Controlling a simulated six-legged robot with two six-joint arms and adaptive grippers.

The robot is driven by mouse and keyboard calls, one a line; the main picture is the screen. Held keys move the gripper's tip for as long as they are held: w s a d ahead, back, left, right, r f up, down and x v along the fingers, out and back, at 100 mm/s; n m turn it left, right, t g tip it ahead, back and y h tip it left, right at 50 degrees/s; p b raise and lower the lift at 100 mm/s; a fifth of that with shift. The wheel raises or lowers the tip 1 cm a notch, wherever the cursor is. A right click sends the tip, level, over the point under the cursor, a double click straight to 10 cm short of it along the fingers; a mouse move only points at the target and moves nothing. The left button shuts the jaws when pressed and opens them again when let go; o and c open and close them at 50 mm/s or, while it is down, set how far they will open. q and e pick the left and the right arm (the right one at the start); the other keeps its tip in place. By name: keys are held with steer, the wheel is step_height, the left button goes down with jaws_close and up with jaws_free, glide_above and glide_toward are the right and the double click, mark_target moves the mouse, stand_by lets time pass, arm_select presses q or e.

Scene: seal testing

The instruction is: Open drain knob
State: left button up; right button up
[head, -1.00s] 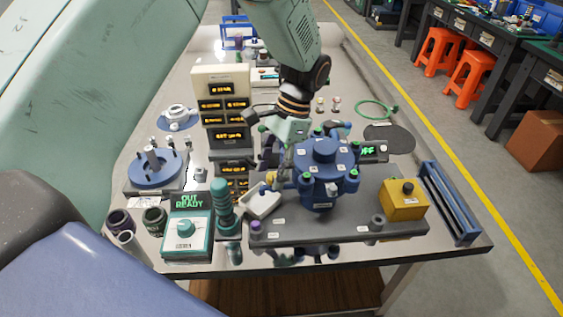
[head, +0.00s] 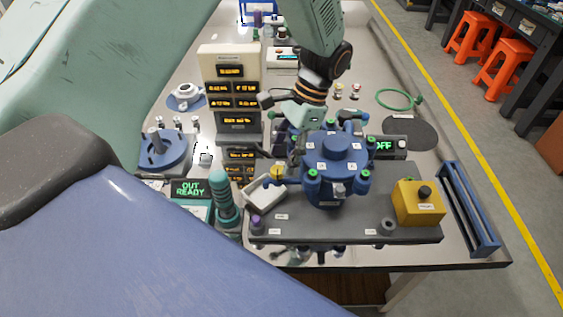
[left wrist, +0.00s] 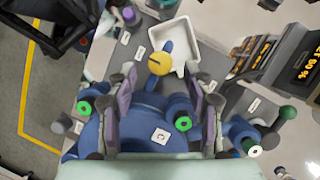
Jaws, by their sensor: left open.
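The drain knob is a small yellow knob (head: 277,172) on a short blue stub at the left side of the blue vessel (head: 334,170). In the left wrist view the knob (left wrist: 159,63) shows a dark slot across its face, with a white tray (left wrist: 178,40) just beyond it. My left gripper (head: 294,158) is beside the vessel, close to the knob. In the left wrist view its two purple-grey fingers (left wrist: 160,84) are spread apart over the blue stub. The knob lies just beyond the fingertips, with nothing held. My right gripper is not in view.
The vessel stands on a dark grey base plate (head: 350,229) with a yellow box (head: 418,203) at its right. A teal ribbed post (head: 224,200) stands left of the tray. Stacked display units (head: 231,90) stand behind. Green-capped posts surround the vessel.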

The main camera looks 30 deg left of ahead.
mark_target(278, 169)
arm_select(q)
steer(key=shift+x, duration=1.55)
steer(key=shift+w, duration=0.15)
steer(key=c, duration=0.3)
jaws_close()
